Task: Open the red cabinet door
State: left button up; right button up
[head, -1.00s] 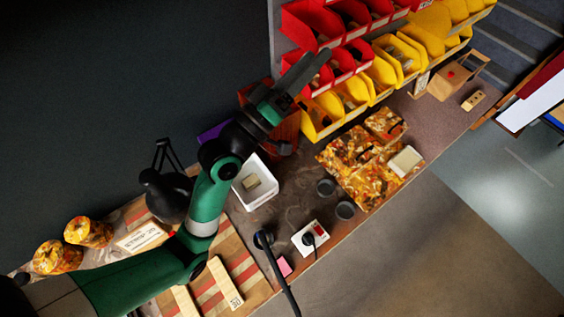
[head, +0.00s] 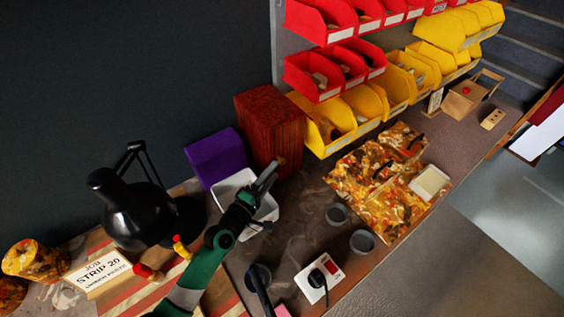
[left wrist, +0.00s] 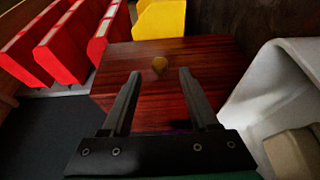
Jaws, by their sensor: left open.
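The red cabinet (head: 270,125) is a dark red wood-grained box at the back of the bench, below the red and yellow bins. My left gripper (head: 270,175) is open, in front of the cabinet's lower part and above the white bin. The fingers look empty; contact with the knob cannot be told. My right gripper is not in view.
A purple box (head: 214,158) stands left of the cabinet. A white bin (head: 232,188) lies under my left gripper. A black lamp (head: 135,210) stands to the left. Yellow bins (head: 325,140) hang close on the cabinet's right. Two grey cups (head: 361,242) stand nearer the front.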

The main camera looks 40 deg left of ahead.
aim_at(282, 164)
pick_arm(q)
jog(key=b+x, duration=0.1)
jog(key=x, duration=0.5)
grip_shut()
dwell(1.2)
